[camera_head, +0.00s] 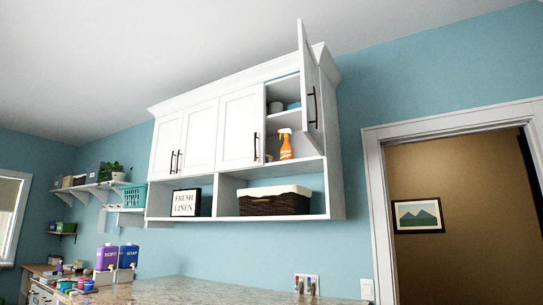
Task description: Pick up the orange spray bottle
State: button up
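The orange spray bottle (286,148) stands upright on the bottom shelf inside the right part of the white wall cabinet (240,75). The cabinet door (311,85) in front of that part is swung open to the right. The bottle is in plain view, close to the opening. My gripper is not in view.
A dark basket with a white liner (275,204) and a "FRESH LINEN" sign (186,202) sit in the open cubbies below. The open door juts out right of the bottle. A counter (190,290) runs below, with purple and blue jugs (107,257) at left. A doorway opens at right.

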aim_at(286, 152)
jog(key=i+u, duration=0.1)
jog(key=u, duration=0.3)
jog(key=i+l+u, duration=0.1)
jog(key=u, duration=0.3)
jog(key=l+u, duration=0.15)
jog(key=u, duration=0.25)
jog(key=i+l+u, duration=0.1)
jog(key=u, duration=0.3)
